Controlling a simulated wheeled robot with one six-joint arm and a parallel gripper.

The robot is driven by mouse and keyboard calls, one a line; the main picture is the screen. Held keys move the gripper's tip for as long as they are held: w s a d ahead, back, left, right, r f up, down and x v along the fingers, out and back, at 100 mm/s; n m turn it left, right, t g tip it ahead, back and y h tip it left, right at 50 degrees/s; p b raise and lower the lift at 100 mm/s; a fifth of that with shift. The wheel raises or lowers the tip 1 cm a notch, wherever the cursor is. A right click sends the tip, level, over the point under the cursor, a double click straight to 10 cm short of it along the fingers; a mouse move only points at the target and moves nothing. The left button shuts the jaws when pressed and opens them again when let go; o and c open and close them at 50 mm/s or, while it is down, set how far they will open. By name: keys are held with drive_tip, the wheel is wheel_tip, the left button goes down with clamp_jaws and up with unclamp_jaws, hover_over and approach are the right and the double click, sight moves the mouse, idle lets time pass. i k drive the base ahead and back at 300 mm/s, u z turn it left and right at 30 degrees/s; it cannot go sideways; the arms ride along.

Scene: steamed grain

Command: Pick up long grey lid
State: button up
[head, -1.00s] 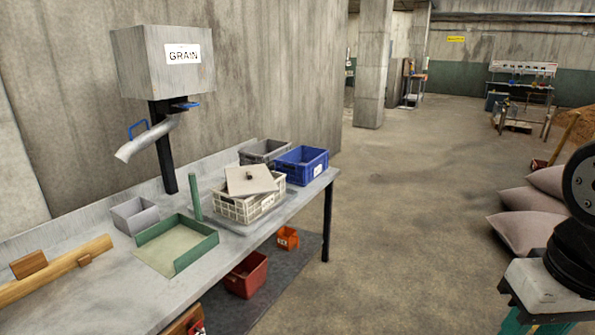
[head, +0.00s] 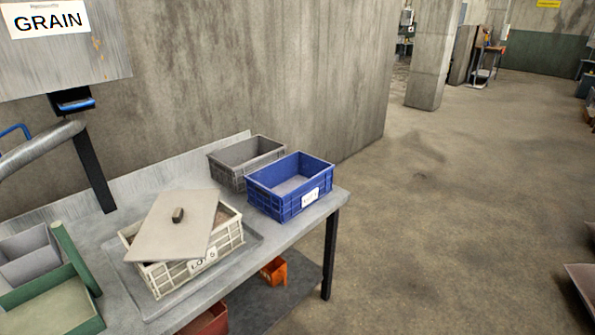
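The long grey lid (head: 160,236) is a flat, light grey panel with a small dark knob (head: 178,215) near its middle. It lies askew across the top of a cream slatted crate (head: 228,238) on the bench. One of its corners sticks out past the crate's left side, and part of the crate's opening shows to the right of the lid. My gripper is not in view.
The crate stands on a shallow tray on the grey bench (head: 311,218). A blue crate (head: 285,206) and a grey crate (head: 230,173) stand behind it. A green tray (head: 92,322), a grey bin (head: 30,252) and the grain spout (head: 45,145) are at left. Open floor lies right.

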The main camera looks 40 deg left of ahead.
sight(177, 226)
drive_tip(key=u, duration=0.15)
drive_tip(key=i, duration=1.3)
drive_tip(key=u, duration=1.1)
drive_tip(key=i, duration=0.75)
drive_tip(key=u, duration=1.3)
drive_tip(key=i, duration=0.45)
drive_tip(key=u, duration=0.35)
